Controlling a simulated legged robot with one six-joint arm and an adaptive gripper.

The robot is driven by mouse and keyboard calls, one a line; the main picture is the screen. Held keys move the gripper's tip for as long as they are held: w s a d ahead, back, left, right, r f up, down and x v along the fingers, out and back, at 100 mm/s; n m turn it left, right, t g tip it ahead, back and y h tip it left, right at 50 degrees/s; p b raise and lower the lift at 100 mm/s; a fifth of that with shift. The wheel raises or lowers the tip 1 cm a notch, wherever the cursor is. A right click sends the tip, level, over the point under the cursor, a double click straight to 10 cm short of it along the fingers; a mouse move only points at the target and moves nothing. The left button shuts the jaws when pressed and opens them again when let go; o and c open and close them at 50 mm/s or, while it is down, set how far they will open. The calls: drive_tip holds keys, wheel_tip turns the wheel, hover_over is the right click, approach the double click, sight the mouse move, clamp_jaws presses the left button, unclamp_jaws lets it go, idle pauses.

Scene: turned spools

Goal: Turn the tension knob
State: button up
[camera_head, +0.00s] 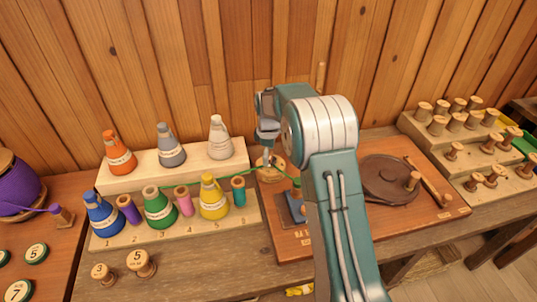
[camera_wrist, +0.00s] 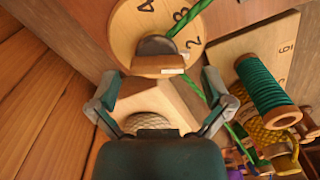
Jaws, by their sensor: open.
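A round wooden dial (camera_wrist: 140,28) with the numbers 4, 8 and 2 fills the top of the wrist view; it looks like the tension knob. It has a dark hub (camera_wrist: 157,48) and a small pale block at its lower edge. In the head view the wooden disc (camera_head: 270,173) shows low beneath my gripper (camera_head: 267,145), partly hidden. In the wrist view my gripper (camera_wrist: 161,85) has its fingers spread wide, with the dial's lower edge in line with the gap. Nothing is held. Whether a finger touches the dial cannot be told.
A green thread (camera_wrist: 196,80) runs across the dial and past my right finger. A teal spool (camera_wrist: 267,93) stands to the right. Labelled yarn cones (camera_head: 160,205) stand left on stepped racks. A dark turntable (camera_head: 388,180) and a spool rack (camera_head: 470,150) are right.

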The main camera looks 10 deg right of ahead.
drive_tip(key=shift+d, duration=0.35)
drive_tip(key=c, duration=1.1)
drive_tip(key=shift+c, duration=0.2)
drive_tip(key=shift+a+m, duration=0.1)
drive_tip(key=shift+m, duration=0.2)
drive_tip(key=m, duration=0.4)
drive_tip(key=shift+m, duration=2.7)
drive_tip(key=o, duration=1.1)
drive_tip(key=shift+w+f, duration=0.1)
drive_tip(key=shift+o, duration=0.2)
